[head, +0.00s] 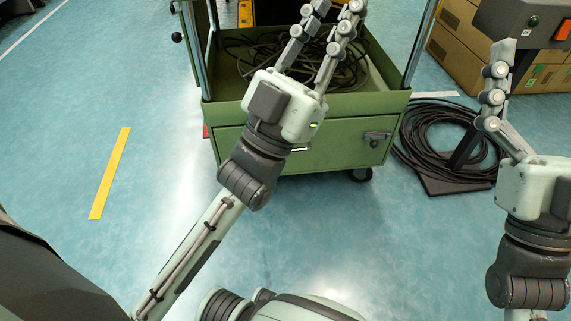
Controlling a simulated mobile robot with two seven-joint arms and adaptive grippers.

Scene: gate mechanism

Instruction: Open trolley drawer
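The green trolley (385,103) stands ahead of me, with an open tray on top. Its drawer (345,150) is below the tray, and the front looks flush with the body. A small metal latch or handle (376,138) is at the drawer's right side. My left gripper (337,8) is over the trolley in the picture, its fingers apart and empty, hiding part of the tray and drawer front. My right gripper (503,62) is to the right of the trolley, one finger spread outwards; its other finger is not visible. Neither gripper visibly touches the drawer.
Dark cable (350,72) lies in the tray. A coiled hose (425,130) and a stand with a dark base (455,183) are right of the trolley. A grey box with an orange switch (563,30) and cardboard boxes (455,55) are at upper right. Floor at left is clear.

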